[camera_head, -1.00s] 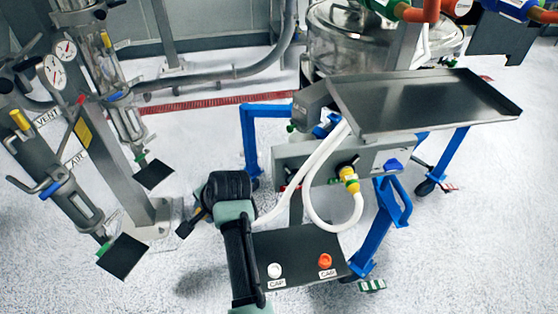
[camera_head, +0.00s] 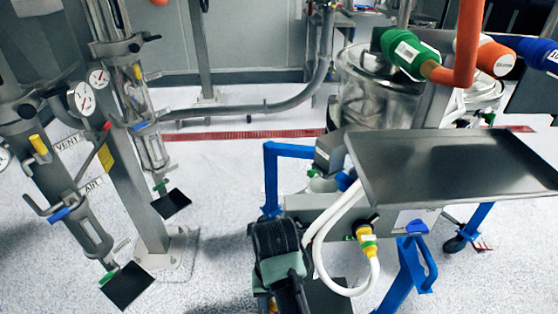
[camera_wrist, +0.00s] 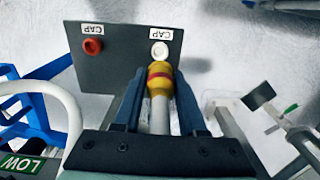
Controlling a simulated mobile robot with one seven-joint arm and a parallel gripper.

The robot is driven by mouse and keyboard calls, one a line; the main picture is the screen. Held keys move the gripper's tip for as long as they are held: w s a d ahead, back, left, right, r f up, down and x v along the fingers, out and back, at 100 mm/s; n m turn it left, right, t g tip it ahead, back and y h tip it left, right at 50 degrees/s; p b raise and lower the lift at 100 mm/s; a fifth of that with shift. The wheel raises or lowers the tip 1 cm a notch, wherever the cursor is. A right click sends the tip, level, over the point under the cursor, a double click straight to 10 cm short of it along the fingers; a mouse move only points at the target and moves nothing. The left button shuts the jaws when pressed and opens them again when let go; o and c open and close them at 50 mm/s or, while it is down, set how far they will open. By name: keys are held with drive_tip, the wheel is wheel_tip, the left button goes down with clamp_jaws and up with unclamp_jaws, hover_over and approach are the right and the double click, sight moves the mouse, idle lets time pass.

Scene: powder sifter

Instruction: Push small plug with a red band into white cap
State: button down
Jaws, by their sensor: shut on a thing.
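In the wrist view, a small yellow plug with a red band (camera_wrist: 160,76) sits on the end of a white hose (camera_wrist: 159,118). My gripper (camera_wrist: 161,88) is shut around it, with a dark blue finger on each side. The white cap (camera_wrist: 160,50) is on a dark plate (camera_wrist: 122,42), straight beyond the plug's tip. The tip looks very close to the cap; I cannot tell whether they touch. In the head view, my gripper is at the bottom edge, mostly hidden by my own wrist, and the white cap is not visible.
An orange-red cap (camera_wrist: 92,46) is on the same plate, left of the white one in the wrist view. A metal tray (camera_head: 450,170) and a blue-legged frame (camera_head: 408,275) stand right in the head view. A yellow-green hose connector (camera_head: 366,238) is near my arm.

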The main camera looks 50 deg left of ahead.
drive_tip(key=shift+f+b, duration=3.2)
drive_tip(key=shift+b, duration=0.55)
drive_tip(key=shift+f, duration=0.35)
drive_tip(key=shift+p, duration=1.4)
drive_tip(key=shift+f+b, duration=0.4)
drive_tip(key=shift+f, duration=0.5)
drive_tip(key=shift+c, duration=1.9)
unclamp_jaws()
wheel_tip(320, 180, up, 13)
drive_tip(key=p, duration=0.4)
drive_tip(key=shift+p, duration=0.3)
